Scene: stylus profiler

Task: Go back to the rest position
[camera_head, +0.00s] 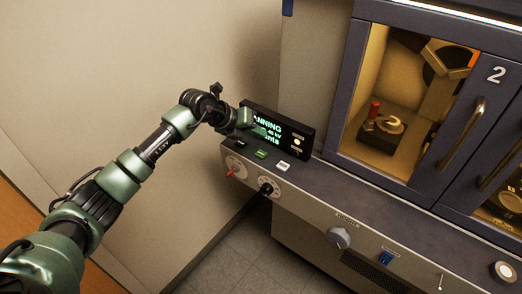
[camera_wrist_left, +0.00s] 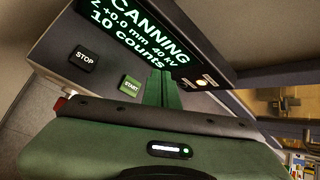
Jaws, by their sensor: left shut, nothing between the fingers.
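My left gripper (camera_head: 256,128) is at the end of the green arm coming in from the left, in front of the display panel (camera_head: 303,152). In the left wrist view its green fingers (camera_wrist_left: 168,85) are closed together with nothing between them. The green START button (camera_wrist_left: 131,84) and the black STOP button (camera_wrist_left: 83,58) lie to the left of the fingers. My right gripper is in neither view.
The console has a red-pointer dial (camera_head: 232,170), a black knob (camera_head: 267,188) and a grey knob (camera_head: 339,238) on its front. A cabinet (camera_head: 352,95) with glass doors and handles stands to the right. A bare wall lies behind my arm; open floor (camera_head: 235,262) is below.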

